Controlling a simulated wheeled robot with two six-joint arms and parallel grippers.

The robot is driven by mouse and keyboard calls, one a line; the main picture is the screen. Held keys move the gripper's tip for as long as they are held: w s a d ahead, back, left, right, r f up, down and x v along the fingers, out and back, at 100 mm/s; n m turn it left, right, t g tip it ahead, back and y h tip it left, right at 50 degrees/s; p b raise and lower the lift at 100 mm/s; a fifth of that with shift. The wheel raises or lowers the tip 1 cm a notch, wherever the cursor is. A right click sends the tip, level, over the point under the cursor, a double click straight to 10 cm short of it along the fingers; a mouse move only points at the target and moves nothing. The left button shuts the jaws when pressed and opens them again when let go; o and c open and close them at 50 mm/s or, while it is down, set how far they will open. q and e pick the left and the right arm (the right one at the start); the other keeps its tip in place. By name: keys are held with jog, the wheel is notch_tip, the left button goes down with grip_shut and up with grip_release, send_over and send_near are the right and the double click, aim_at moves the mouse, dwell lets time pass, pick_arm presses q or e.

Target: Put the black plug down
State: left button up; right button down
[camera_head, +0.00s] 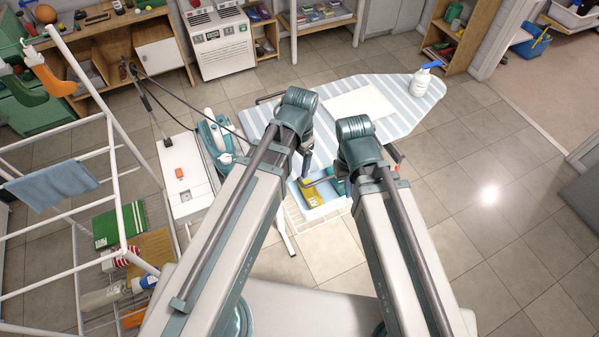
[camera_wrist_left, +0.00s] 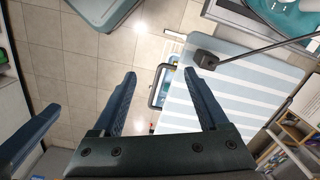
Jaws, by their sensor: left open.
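The black plug (camera_wrist_left: 207,58) is a small dark block with a dark cord running up and right in the left wrist view. It appears over the striped ironing board (camera_wrist_left: 240,95), near its edge; I cannot tell whether it touches the board. My left gripper (camera_wrist_left: 160,73) is open, with nothing between its fingers. The plug is just beyond the tip of its right-hand finger. In the head view the plug is not made out, and my arms hide part of the board (camera_head: 405,85). My right gripper (camera_head: 338,178) is largely hidden behind its arm.
A teal iron (camera_head: 215,135) stands left of my left arm. A white spray bottle (camera_head: 424,80) stands at the board's right end. A basket (camera_head: 318,212) is below my grippers. A white drying rack (camera_head: 120,200) fills the left side. The floor at right is clear.

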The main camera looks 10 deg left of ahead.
pick_arm(q)
jog(key=s+d+n, duration=0.3)
jog(key=s, duration=0.3)
jog(key=shift+s+d, duration=0.25)
notch_tip(320, 180, down, 5)
jog(key=b, duration=0.5)
jog(key=shift+f, duration=0.1)
dwell(0.5)
